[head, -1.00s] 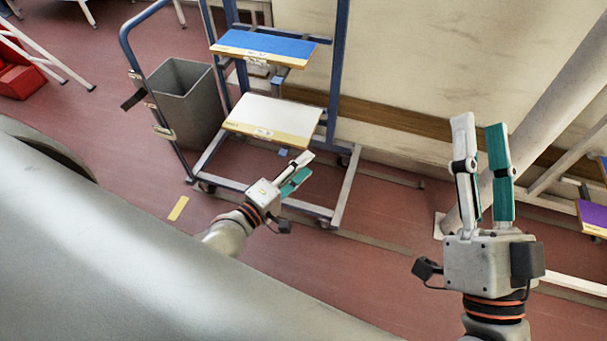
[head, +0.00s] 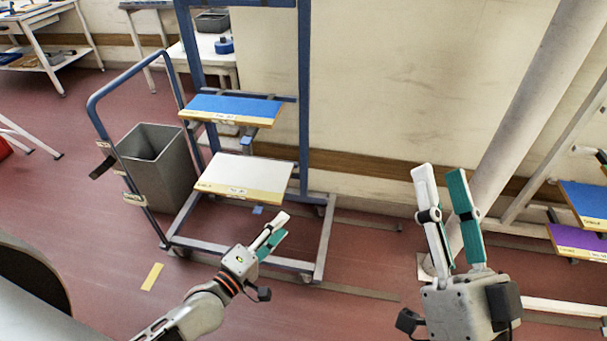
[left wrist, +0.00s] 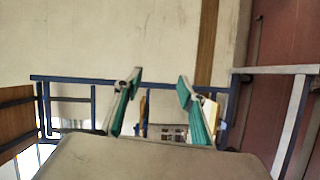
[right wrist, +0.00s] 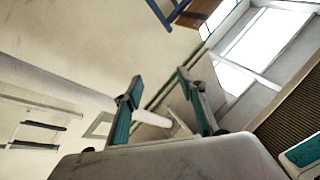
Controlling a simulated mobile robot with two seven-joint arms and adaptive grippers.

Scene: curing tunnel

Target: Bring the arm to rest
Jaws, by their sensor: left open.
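My left gripper (head: 281,226) hangs in front of the blue-framed trolley, its fingers pointing up and to the right. In the left wrist view, its fingers (left wrist: 160,80) stand apart with nothing between them. My right gripper (head: 439,174) points upward at the right of the head view, in front of the wall and a slanted grey pipe. In the right wrist view, its fingers (right wrist: 159,82) are apart and empty. The far part of my left arm leaves the head view at the bottom.
The trolley (head: 307,110) carries a blue board (head: 232,107) and a white board (head: 245,175). A grey bin (head: 160,165) stands left of it. The slanted pipe (head: 505,145) and a rack with a purple board (head: 580,241) are at right.

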